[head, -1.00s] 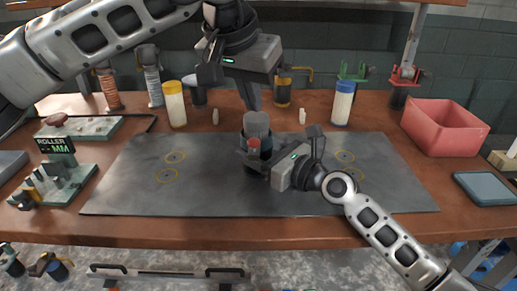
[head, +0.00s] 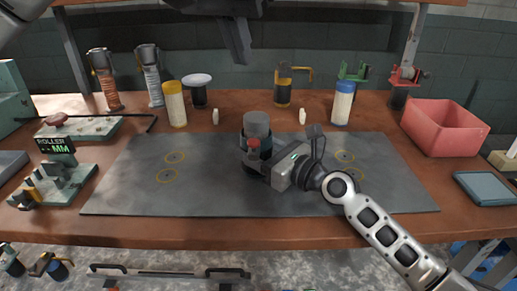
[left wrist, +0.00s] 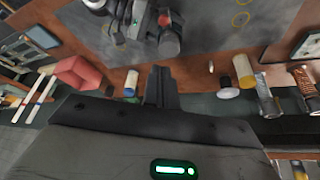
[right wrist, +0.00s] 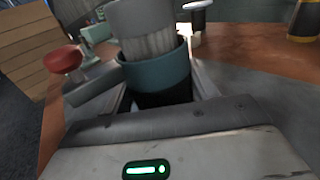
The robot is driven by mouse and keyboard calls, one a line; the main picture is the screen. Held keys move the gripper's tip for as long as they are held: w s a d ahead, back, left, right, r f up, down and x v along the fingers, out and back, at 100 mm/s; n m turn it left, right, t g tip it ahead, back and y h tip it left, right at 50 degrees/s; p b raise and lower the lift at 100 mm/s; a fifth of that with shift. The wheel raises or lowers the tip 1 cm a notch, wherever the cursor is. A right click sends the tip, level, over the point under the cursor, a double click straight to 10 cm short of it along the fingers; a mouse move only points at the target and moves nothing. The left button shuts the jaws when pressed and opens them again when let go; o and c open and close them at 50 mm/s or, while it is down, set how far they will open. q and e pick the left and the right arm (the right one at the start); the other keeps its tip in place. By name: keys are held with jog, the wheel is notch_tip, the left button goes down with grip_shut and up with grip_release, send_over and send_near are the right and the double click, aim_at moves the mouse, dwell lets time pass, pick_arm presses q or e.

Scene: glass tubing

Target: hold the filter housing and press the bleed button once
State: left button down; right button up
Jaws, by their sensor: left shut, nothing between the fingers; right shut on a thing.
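The filter housing (head: 257,128) stands upright near the middle of the grey mat, dark with a grey cap. Its red bleed button (head: 253,143) is on the near side; it also shows in the right wrist view (right wrist: 63,58). My right gripper (head: 273,168) is shut on the housing from the right, low on its body. In the right wrist view the housing's teal collar (right wrist: 157,68) rises between the fingers. My left gripper (head: 242,55) is shut and empty, raised above and behind the housing, apart from it. Its closed fingers show in the left wrist view (left wrist: 160,85).
The grey mat (head: 120,190) is clear around the housing. Yellow-capped (head: 175,105) and blue-capped (head: 342,105) bottles stand behind it. A red bin (head: 445,128) is at the right, a roller gauge (head: 58,165) at the left. Two small pale pegs stand at the mat's back edge.

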pick_arm(q)
jog(key=v, duration=0.4)
jog(key=shift+r, duration=0.1)
pick_arm(e)
jog(key=o, duration=1.1)
jog(key=shift+o, duration=0.2)
jog(key=shift+d, duration=0.1)
